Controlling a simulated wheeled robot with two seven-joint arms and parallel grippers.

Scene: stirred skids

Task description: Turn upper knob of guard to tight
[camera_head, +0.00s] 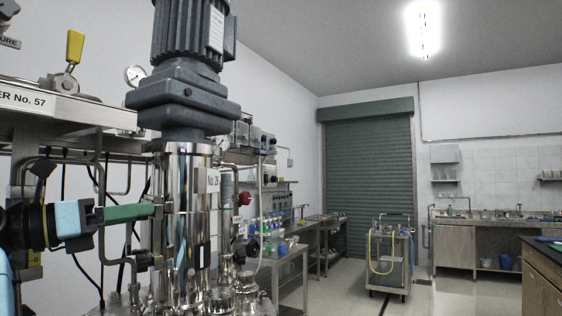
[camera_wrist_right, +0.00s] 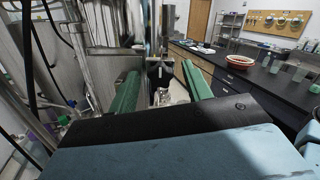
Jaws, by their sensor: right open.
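In the right wrist view the gripper (camera_wrist_right: 163,70) is open, with a green finger on each side of a gap. A small dark piece with a pale mark (camera_wrist_right: 161,75) shows in that gap, apart from both fingers; it may be the upper knob. I cannot tell its turn position. In the head view the knob is not clearly visible.
The grey motor (camera_head: 195,40) stands above the guard. Steel pipes (camera_head: 104,190) and a labelled panel (camera_head: 50,104) with a yellow-handled valve (camera_head: 72,50) crowd the left. A trolley (camera_head: 390,255) stands on open floor to the right. A dark-topped bench (camera_wrist_right: 250,80) shows in the wrist view.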

